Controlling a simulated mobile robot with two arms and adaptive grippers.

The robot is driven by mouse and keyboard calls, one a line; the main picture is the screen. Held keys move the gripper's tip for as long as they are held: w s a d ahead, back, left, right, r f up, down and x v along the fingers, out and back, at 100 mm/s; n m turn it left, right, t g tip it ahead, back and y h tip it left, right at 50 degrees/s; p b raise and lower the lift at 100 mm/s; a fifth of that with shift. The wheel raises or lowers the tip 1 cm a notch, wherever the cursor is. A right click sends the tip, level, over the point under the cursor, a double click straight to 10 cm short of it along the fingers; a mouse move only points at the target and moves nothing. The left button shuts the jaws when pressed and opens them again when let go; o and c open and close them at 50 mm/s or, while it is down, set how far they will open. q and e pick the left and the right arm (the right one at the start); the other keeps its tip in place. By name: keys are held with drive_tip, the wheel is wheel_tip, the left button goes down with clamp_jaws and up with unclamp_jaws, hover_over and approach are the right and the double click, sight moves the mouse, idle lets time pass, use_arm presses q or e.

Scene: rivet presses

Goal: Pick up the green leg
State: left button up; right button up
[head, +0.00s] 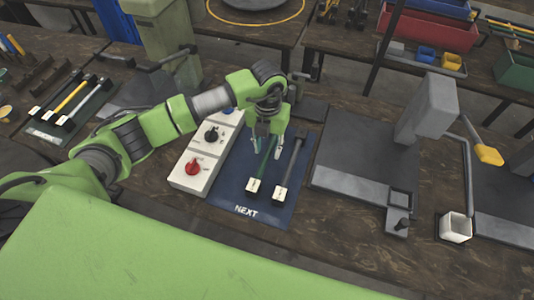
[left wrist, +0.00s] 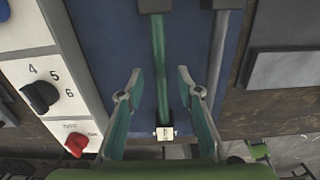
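The green leg (head: 262,168) lies on the blue mat (head: 232,190) marked NEXT, with a white block at its near end. Beside it on the right lies a dark grey leg (head: 290,168). My left gripper (head: 267,150) is over the far part of the green leg and hides some of it. In the left wrist view the fingers (left wrist: 160,85) are open, with the green leg (left wrist: 158,50) running between them and gaps on both sides. The grey leg (left wrist: 216,55) is outside the right finger. My right gripper is not in view.
A white control box (head: 188,175) with red and black knobs stands just left of the mat. A grey press (head: 428,105) with a flat base is to the right. A rack of other legs (head: 70,105) is at the far left. Bare table lies in front of the mat.

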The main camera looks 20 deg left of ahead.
use_arm(q)
drive_tip(key=shift+w+f, duration=0.15)
drive_tip(key=shift+f, duration=1.3)
clamp_jaws()
drive_tip(key=shift+r, duration=0.15)
